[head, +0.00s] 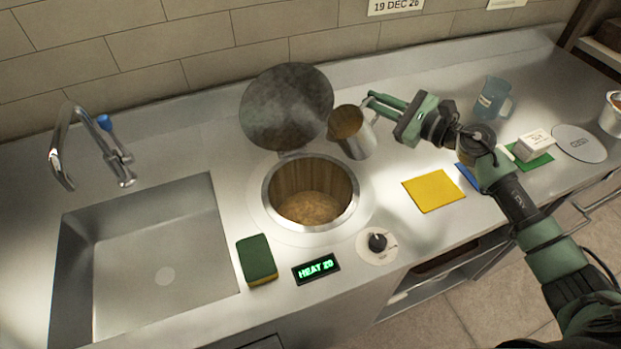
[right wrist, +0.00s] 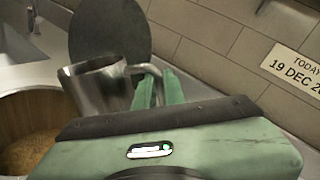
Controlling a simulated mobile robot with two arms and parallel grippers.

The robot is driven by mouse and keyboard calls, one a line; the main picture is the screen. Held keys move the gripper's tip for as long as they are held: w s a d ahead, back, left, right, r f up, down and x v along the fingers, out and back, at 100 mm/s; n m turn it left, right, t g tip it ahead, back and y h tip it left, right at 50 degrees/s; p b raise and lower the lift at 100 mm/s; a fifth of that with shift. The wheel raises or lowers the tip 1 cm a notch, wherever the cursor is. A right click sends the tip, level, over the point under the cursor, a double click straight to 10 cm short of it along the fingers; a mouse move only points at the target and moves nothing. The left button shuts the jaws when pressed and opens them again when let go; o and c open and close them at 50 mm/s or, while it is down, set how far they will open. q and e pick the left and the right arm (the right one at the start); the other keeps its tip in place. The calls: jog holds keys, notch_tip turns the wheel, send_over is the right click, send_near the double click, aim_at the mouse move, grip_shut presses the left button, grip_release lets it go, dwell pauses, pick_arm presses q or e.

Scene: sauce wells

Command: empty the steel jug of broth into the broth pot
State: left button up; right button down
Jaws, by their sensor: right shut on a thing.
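The steel jug (head: 358,138) is held up just right of the broth pot, tilted a little with its mouth toward the pot. Brown broth shows inside its mouth. My right gripper (head: 372,103) is shut on the jug's handle; the jug also shows in the right wrist view (right wrist: 98,88), with the green fingers (right wrist: 158,90) at its handle. The broth pot (head: 357,208) is a round well sunk in the counter, open, with brown broth low inside. Its dark round lid (head: 285,100) stands raised behind it. No stream of broth shows. My left gripper is not in view.
A sink (head: 140,250) with a tap (head: 85,145) is at left. A sponge (head: 257,260), a heat display (head: 316,268) and a knob (head: 377,243) are in front of the pot. A yellow cloth (head: 433,190) and a blue clear jug (head: 492,98) are to the right.

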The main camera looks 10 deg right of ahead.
aim_at(359, 108)
jog(key=shift+s+a+r+n+p, duration=0.25)
jog(key=shift+a+n+p, duration=0.1)
jog(key=shift+a+p, duration=0.2)
jog(key=shift+s+a+r+n+p, duration=0.2)
jog(key=shift+a+n+p, duration=0.2)
jog(key=shift+p, duration=0.25)
jog(key=shift+s+a+r+n+h+p, duration=0.1)
jog(key=shift+s+a+n+h+p, duration=0.2)
jog(key=shift+a+n+p, duration=0.45)
jog(key=shift+s+a+r+n+p, duration=0.1)
jog(key=shift+s+a+n+p, duration=0.2)
jog(key=shift+n+p, duration=0.65)
jog(key=shift+a+f, duration=0.1)
jog(key=shift+f, duration=0.2)
jog(key=shift+s, duration=0.1)
jog(key=shift+a+f, duration=0.1)
jog(key=shift+a, duration=0.05)
jog(key=shift+s+a+f+n+h+p, duration=0.25)
jog(key=shift+a+f+n+h+p, duration=0.05)
jog(key=shift+a+f+n+p, duration=0.15)
jog(key=shift+s+a+f+n+p, duration=0.15)
jog(key=shift+s+a+n+p, duration=0.2)
jog(key=shift+a+n+p, duration=0.3)
